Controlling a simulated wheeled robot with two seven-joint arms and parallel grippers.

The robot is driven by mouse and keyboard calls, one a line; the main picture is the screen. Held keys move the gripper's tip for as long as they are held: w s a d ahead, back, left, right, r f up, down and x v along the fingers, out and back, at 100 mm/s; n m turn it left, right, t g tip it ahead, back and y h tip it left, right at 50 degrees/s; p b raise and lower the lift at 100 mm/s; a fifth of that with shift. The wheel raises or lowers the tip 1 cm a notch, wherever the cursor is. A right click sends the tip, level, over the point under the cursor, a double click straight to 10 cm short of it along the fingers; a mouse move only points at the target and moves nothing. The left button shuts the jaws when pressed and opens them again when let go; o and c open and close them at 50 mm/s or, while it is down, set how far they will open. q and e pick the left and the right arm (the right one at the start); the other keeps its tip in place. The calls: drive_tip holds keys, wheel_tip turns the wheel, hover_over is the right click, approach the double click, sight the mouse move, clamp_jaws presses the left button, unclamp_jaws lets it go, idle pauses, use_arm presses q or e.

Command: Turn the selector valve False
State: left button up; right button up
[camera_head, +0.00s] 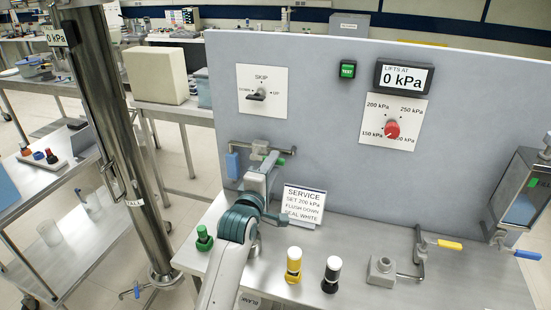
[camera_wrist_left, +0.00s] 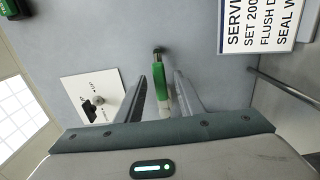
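A white plate marked SKIP, DOWN and UP carries a dark selector lever (camera_head: 257,96) on the grey panel; the lever points toward DOWN. It also shows at left in the left wrist view (camera_wrist_left: 90,107). Below it, a green-handled lever (camera_head: 281,161) sticks out from the panel. In the left wrist view this green handle (camera_wrist_left: 160,82) with a pale end lies between my left gripper's fingers. My left gripper (camera_head: 268,155) looks open around it, with a gap on the right side. Contact on the left side is unclear. My right gripper is not in view.
A blue handle (camera_head: 233,165) hangs left of my gripper. A red knob (camera_head: 392,130) and a 0 kPa display (camera_head: 403,78) are on the panel. A SERVICE card (camera_head: 303,205), a yellow bottle (camera_head: 293,265) and a black bottle (camera_head: 331,274) stand on the bench to the right.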

use_arm(q)
drive_tip(key=shift+x, duration=1.45)
clamp_jaws()
